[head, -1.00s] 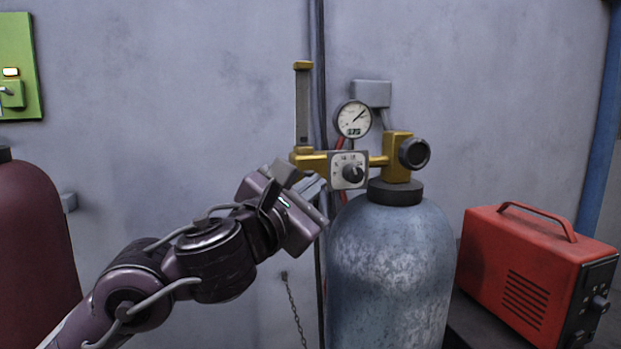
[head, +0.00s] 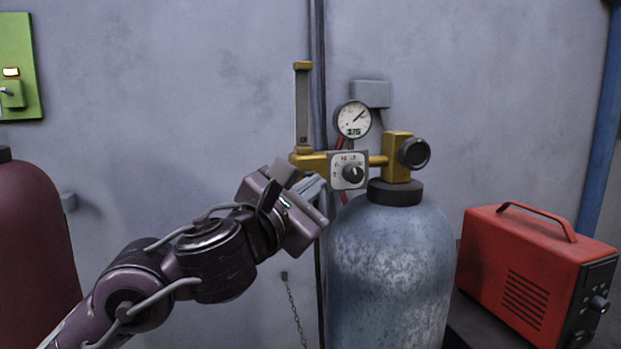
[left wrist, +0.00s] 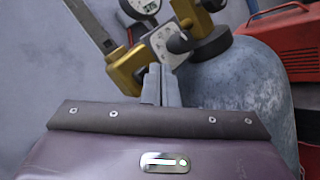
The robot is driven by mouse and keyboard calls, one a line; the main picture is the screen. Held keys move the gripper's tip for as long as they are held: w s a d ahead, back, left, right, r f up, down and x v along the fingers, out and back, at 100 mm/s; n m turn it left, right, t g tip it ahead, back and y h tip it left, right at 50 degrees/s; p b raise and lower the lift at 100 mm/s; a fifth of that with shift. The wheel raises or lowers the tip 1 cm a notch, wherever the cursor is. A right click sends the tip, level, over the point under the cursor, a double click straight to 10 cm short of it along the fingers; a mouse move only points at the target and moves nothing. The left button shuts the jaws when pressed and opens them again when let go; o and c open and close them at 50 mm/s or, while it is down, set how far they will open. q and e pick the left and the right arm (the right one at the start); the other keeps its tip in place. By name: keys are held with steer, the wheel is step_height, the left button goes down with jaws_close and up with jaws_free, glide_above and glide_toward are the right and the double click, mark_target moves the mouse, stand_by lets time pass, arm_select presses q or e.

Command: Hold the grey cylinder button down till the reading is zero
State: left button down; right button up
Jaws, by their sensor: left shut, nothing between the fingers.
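The grey cylinder (head: 390,265) stands upright against the wall with a brass regulator (head: 378,160) on top. A round gauge (head: 353,118) above the regulator has a needle and a small digital reading too blurred to read surely. A pale plate (head: 348,170) carries a dark round knob with marks around it; it also shows in the left wrist view (left wrist: 163,42). I cannot make out a separate button. My left gripper (head: 320,184) is shut and empty, just left of and below the plate. In the left wrist view its fingertips (left wrist: 160,72) lie close to the brass body; contact cannot be told.
A clear flow tube (head: 303,105) rises at the regulator's left end. A red machine (head: 535,270) stands right of the cylinder. A dark red cylinder (head: 35,250) is at the left, below a green panel (head: 18,65). A chain (head: 293,310) hangs beside the grey cylinder.

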stand_by(0.3)
arm_select(q)
steer(key=shift+w+a+b, duration=0.15)
steer(key=shift+w+b, duration=0.2)
steer(key=shift+w, duration=0.05)
steer(key=shift+w+a+b, duration=0.15)
steer(key=shift+w+b, duration=0.2)
steer(key=shift+w, duration=0.15)
stand_by(0.7)
steer(key=shift+s, duration=0.1)
stand_by(1.2)
steer(key=shift+s+d, duration=0.25)
steer(key=shift+s, duration=0.55)
steer(key=shift+s+d+p, duration=0.1)
steer(key=shift+s+d, duration=0.15)
steer(key=shift+s, duration=0.55)
steer(key=shift+s+d+p, duration=0.1)
steer(key=shift+s+d, duration=0.2)
steer(key=shift+s, duration=0.45)
steer(key=shift+s+d+p, duration=0.1)
steer(key=shift+s+d, duration=0.15)
steer(key=shift+s, duration=0.55)
